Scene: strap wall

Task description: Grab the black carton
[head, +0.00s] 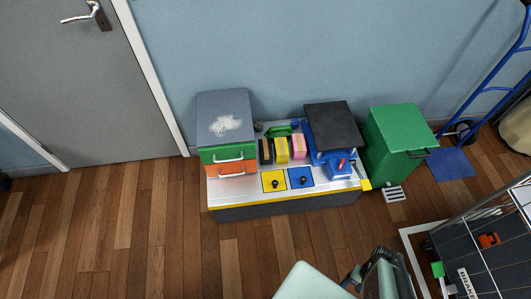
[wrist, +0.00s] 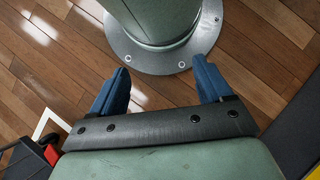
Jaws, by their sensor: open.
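The black carton (head: 265,152) looks like the narrow dark upright block on the grey bench, at the left end of a short row. A yellow block (head: 281,151) and a pink block (head: 298,147) stand to its right. My gripper (wrist: 161,68) is open and empty in the wrist view, its two blue fingers wide apart above the wood floor and my round base. It is far from the bench, and the carton is not seen in the wrist view. In the head view, parts of my arm show at the bottom edge; the fingers are not clear there.
A green and orange drawer stack with a grey top (head: 225,125) stands left of the row. A blue box with a black lid (head: 333,127) stands right. A green bin (head: 396,140) is beside the bench. A wire cage (head: 480,240) is at lower right. Floor in front is clear.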

